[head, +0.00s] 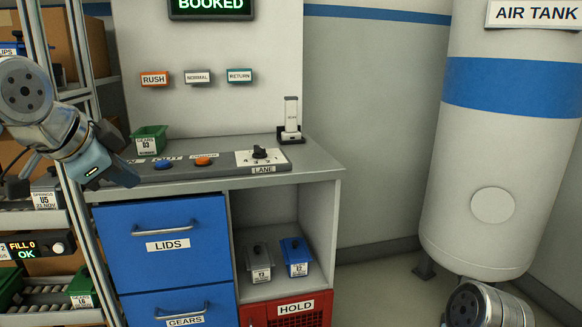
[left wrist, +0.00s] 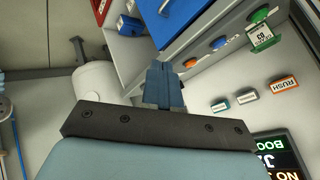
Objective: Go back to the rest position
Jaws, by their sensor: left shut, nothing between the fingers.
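My left gripper (head: 128,180) is at the left of the head view, in front of the left part of the grey desk top (head: 300,157). It is shut and empty, and it points down and to the right. In the left wrist view its blue-grey fingers (left wrist: 162,70) lie together with nothing between them. A link of my right arm (head: 488,306) shows at the bottom right of the head view. My right gripper is out of view.
Below the desk are a blue LIDS drawer (head: 190,265) and an open shelf with a grey bin (head: 258,262) and a blue bin (head: 295,256). A green bin (head: 149,140) stands on the desk. A rack (head: 75,50) is at left, an air tank (head: 480,150) at right.

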